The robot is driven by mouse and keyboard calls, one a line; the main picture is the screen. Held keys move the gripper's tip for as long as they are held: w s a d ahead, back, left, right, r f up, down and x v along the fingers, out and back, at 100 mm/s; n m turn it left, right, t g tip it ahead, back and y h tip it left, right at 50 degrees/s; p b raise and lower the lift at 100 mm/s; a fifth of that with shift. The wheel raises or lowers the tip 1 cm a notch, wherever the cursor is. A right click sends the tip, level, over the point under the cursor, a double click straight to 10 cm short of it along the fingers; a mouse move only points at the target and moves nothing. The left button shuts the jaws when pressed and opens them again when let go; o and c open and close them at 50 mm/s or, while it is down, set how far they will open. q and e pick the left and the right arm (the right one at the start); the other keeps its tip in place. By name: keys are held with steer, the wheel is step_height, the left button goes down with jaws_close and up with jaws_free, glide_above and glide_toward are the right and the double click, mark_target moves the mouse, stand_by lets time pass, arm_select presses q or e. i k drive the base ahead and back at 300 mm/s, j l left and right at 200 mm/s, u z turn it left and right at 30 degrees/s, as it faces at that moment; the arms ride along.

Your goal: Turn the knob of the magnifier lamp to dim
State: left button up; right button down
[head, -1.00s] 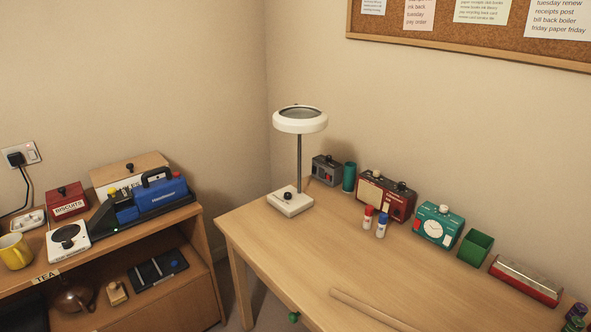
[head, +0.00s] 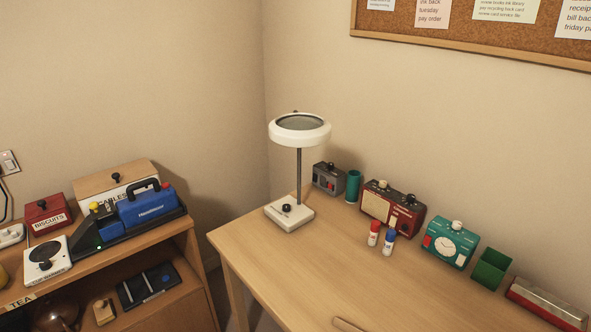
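The magnifier lamp (head: 299,178) stands upright on the far left corner of the desk. It has a white square base (head: 298,218), a thin grey post and a white ring-shaped head (head: 300,139). A small black knob (head: 286,208) sits on top of the base, towards its front left. I cannot make out the knob's setting, and the lamp head shows no clear glow. Neither of my grippers is in the head view.
The desk (head: 290,270) has free room before the lamp. Behind and right of it stand a grey box (head: 327,178), a green cup (head: 353,186), a red radio (head: 392,208), two small bottles and a teal clock (head: 449,243). A low shelf (head: 175,232) stands left, across a gap.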

mark_target(286, 208)
steer(key=i+j+u, duration=0.6)
steer(key=i+j, duration=0.15)
steer(key=i, duration=0.1)
